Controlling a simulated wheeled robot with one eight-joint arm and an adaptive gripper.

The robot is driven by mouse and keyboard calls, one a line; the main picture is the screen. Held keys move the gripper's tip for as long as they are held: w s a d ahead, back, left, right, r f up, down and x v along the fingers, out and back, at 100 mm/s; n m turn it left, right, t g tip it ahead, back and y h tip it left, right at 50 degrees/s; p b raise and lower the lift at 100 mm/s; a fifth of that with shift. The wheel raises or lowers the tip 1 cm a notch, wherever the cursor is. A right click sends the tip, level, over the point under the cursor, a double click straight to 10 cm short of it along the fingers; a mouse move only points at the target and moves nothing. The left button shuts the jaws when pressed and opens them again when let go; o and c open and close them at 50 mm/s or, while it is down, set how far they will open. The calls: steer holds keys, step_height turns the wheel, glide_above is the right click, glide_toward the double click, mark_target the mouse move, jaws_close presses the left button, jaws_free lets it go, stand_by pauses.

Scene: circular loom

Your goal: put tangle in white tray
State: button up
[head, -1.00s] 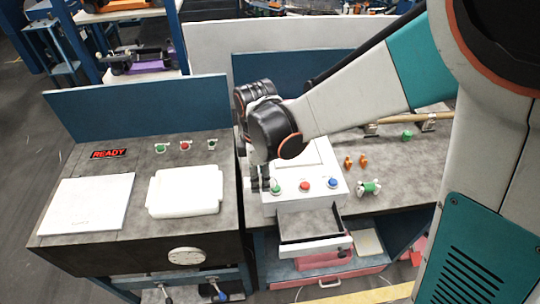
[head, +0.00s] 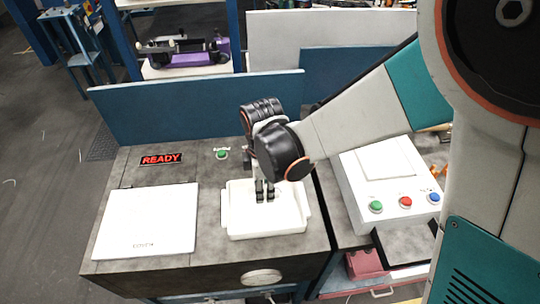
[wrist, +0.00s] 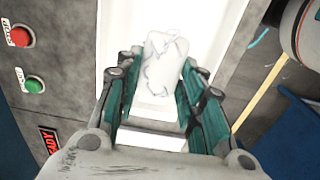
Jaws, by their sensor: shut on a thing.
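The white tray (head: 280,232) sits on the dark bench, right of a flat white panel. My gripper (head: 265,190) points down over the tray. In the head view the tangle is hard to make out against the white tray. The gap between the tangle and the tray floor cannot be told.
A flat white panel (head: 148,222) lies at left on the bench, below a red READY sign (head: 161,159). A green button (head: 222,153) stands behind the tray. A white control box (head: 385,180) with green, red and blue buttons stands at right. A blue partition (head: 200,107) backs the bench.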

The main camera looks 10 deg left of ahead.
mark_target(265, 209)
steer(key=shift+f+b, duration=2.85)
steer(key=shift+f, duration=1)
steer(key=shift+f+b, duration=0.3)
steer(key=o, duration=1.3)
steer(key=shift+c, duration=0.2)
steer(key=shift+s+r, duration=0.1)
steer(key=shift+r, duration=3.65)
